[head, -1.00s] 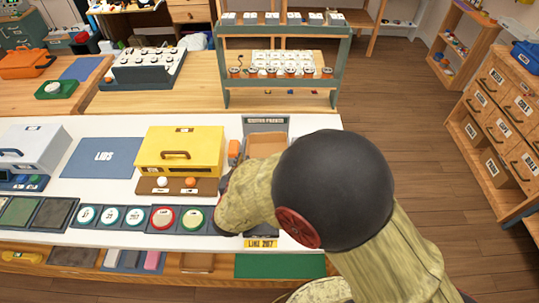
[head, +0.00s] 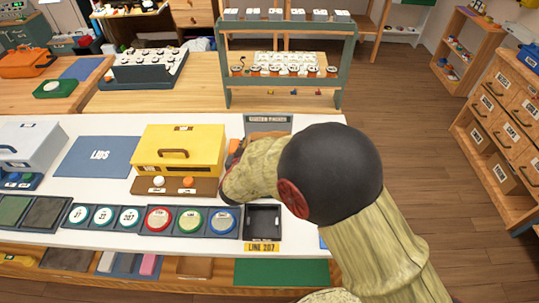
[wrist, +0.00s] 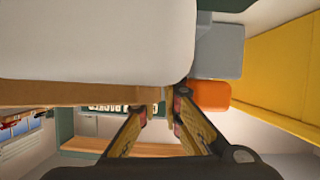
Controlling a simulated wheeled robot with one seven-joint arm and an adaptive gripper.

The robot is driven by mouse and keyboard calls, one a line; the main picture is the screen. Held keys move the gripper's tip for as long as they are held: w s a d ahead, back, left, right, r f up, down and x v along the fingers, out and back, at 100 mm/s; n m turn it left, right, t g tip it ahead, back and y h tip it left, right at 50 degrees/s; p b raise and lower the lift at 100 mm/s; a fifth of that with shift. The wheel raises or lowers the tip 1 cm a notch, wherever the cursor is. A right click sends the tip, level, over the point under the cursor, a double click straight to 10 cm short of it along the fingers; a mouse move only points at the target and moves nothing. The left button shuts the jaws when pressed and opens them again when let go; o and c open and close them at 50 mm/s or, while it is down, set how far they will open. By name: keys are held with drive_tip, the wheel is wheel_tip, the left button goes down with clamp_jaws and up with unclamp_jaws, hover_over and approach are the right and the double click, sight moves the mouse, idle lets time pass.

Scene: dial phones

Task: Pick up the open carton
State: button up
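The open carton (head: 266,134) is mostly hidden behind my arm in the head view; only a brown part shows in front of the grey sign at the table's back. In the wrist view a tan, cardboard-like edge (wrist: 75,93) runs across to my gripper (wrist: 162,106). The two fingertips stand apart, with a thin tan upright piece between or behind them. I cannot tell if they touch it. A large pale surface fills the upper left there; I cannot tell what it is. My gripper is hidden in the head view.
The yellow box (head: 179,150) stands left of my arm, with an orange item (wrist: 209,95) between it and the carton area. Round dials (head: 190,221) and an empty dark tray (head: 263,221) line the front. A green rack (head: 283,60) stands behind.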

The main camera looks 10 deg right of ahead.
drive_tip(key=shift+c, duration=0.3)
clamp_jaws()
drive_tip(key=shift+r, duration=0.1)
drive_tip(key=shift+r+p, duration=0.4)
drive_tip(key=shift+r, duration=0.05)
drive_tip(key=r+p, duration=0.2)
drive_tip(key=r, duration=0.1)
drive_tip(key=shift+s, duration=0.2)
drive_tip(key=s+d+r+p, duration=0.1)
drive_tip(key=s+r+p, duration=0.5)
drive_tip(key=s+r, duration=0.3)
drive_tip(key=s, duration=0.4)
drive_tip(key=shift+s, duration=0.3)
